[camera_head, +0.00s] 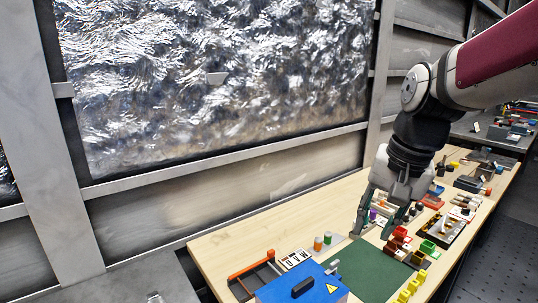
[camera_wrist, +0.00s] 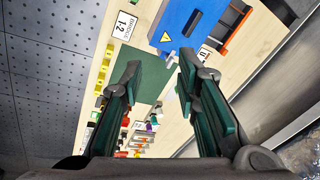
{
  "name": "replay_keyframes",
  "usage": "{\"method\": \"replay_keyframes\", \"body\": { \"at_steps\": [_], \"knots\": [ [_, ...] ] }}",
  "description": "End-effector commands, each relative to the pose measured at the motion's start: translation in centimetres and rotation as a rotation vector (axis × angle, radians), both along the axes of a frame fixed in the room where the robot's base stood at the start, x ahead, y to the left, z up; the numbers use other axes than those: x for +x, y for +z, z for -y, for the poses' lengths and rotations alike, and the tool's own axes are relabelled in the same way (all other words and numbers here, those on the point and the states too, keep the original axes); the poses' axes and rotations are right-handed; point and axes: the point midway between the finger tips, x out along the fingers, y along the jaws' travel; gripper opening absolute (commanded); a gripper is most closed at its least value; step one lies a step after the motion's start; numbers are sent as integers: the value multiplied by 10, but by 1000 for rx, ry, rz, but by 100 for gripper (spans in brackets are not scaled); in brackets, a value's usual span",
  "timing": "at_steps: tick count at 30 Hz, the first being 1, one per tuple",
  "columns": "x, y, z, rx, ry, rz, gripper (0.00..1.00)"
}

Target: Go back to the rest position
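My gripper (camera_head: 373,231) is open over the wooden workbench (camera_head: 230,245), just behind the dark green mat (camera_head: 362,272). In the wrist view my gripper (camera_wrist: 160,66) has its two green-padded fingers spread wide, with nothing held between them. The green mat (camera_wrist: 153,82) shows beyond and between the fingertips, apart from them. Part of my arm reaches in from the upper right in the head view.
A blue box (camera_head: 303,287) with a yellow warning sign stands at the bench's front. Yellow blocks (camera_head: 410,290), red and green parts, and a black tray (camera_head: 440,230) crowd the right side. A wall with a window (camera_head: 215,80) runs behind the bench.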

Motion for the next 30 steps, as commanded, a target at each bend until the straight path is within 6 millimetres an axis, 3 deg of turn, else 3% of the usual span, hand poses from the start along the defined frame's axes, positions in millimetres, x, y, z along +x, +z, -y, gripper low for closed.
{"method": "replay_keyframes", "body": {
  "at_steps": [1,6,15,21,30],
  "knots": [
    [-18,7,0,-7,39,28,29],
    [-71,15,-1,-62,176,110,29],
    [-147,5,0,-203,379,224,29],
    [-167,-3,1,-260,438,251,29],
    [-168,-4,1,-265,444,252,29]
  ]
}}
